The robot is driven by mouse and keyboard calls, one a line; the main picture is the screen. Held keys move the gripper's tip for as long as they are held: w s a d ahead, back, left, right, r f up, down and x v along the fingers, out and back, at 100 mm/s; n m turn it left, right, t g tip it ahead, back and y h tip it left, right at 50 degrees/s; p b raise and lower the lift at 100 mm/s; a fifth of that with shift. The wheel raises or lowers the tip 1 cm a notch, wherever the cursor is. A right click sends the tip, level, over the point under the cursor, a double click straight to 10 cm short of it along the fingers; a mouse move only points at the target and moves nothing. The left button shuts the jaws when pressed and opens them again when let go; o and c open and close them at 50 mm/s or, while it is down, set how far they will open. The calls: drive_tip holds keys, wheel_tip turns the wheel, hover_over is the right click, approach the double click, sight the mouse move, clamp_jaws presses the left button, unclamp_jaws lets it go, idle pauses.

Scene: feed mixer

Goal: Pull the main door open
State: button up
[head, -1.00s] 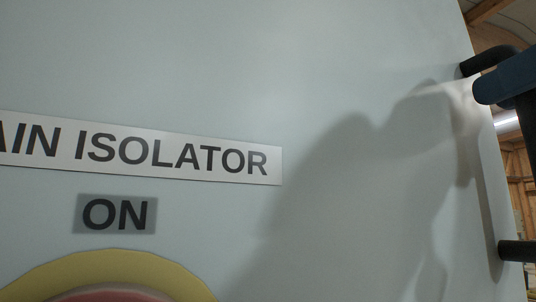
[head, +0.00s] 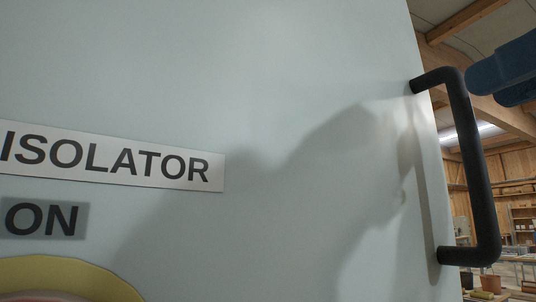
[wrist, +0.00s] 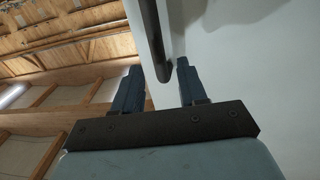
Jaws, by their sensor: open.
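The main door (head: 270,90) is a pale grey-blue panel filling most of the head view. Its black bar handle (head: 477,165) stands out from the door's right edge. The handle also shows in the wrist view (wrist: 152,35), with its end between the two blue fingers of my gripper (wrist: 160,82). The fingers are apart, with a gap on each side of the bar; I cannot tell whether either touches it. In the head view only blue parts of my arm or gripper show at the upper right, beside the handle's top.
An "ISOLATOR" label (head: 110,158), an "ON" label (head: 42,219) and a yellow disc (head: 70,276) are on the panel at the left. Beyond the right edge lies a wooden workshop with shelves (head: 520,215) and pots (head: 490,283).

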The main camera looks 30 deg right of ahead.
drive_tip(key=s+a, duration=0.1)
drive_tip(key=s, duration=0.7)
drive_tip(key=shift+s+a, duration=0.25)
drive_tip(key=shift+a, duration=0.05)
